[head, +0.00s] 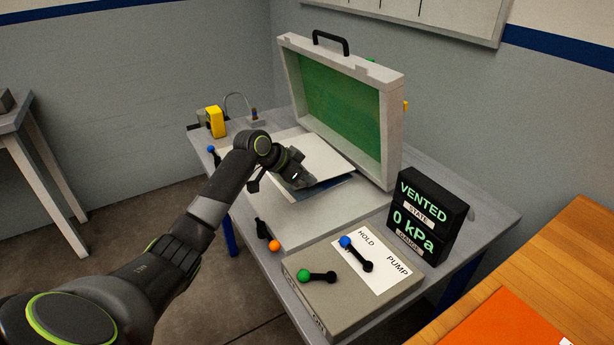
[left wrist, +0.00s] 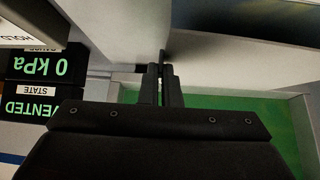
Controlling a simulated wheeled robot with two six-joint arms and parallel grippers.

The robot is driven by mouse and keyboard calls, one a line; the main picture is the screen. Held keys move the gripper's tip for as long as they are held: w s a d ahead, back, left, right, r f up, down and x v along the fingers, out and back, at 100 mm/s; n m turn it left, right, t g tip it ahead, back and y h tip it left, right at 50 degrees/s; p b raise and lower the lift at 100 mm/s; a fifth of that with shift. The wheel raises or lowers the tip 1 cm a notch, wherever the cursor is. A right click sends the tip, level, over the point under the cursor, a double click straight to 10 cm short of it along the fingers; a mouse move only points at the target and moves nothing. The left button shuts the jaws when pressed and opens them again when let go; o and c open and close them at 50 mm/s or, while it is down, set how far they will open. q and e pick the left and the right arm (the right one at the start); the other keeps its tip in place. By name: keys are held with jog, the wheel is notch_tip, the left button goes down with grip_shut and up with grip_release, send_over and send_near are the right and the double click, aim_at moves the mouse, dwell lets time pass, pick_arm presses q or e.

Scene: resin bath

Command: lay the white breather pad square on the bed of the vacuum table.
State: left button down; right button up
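The white breather pad (head: 315,157) is a flat pale sheet above the bed of the vacuum table (head: 290,218), and it looks tilted. A dark blue sheet or shadow (head: 325,188) shows beneath its near edge. My left gripper (head: 299,180) is at the pad's near edge. In the left wrist view its fingers (left wrist: 161,84) are almost together, with a thin pale edge between them, so it appears shut on the pad. The table's lid (head: 397,135) stands open, green inside. My right gripper is not in view.
A control box (head: 345,312) with green and blue-knobbed levers stands in front. A black display (head: 428,215) reads VENTED, 0 kPa. An orange-knobbed clamp (head: 274,245) sits at the bed's near left edge. A yellow object (head: 215,121) is at the back left. A wooden bench (head: 560,260) is at right.

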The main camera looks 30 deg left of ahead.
pick_arm(q)
jog(key=shift+f, duration=0.2)
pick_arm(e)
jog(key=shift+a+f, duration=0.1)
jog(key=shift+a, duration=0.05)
pick_arm(q)
jog(key=shift+f, duration=0.5)
jog(key=shift+f+b, duration=0.75)
jog(key=shift+f, duration=0.7)
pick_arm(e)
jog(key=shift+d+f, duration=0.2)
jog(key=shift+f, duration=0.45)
pick_arm(q)
jog(key=c, duration=1.6)
grip_release()
jog(key=shift+o, duration=0.2)
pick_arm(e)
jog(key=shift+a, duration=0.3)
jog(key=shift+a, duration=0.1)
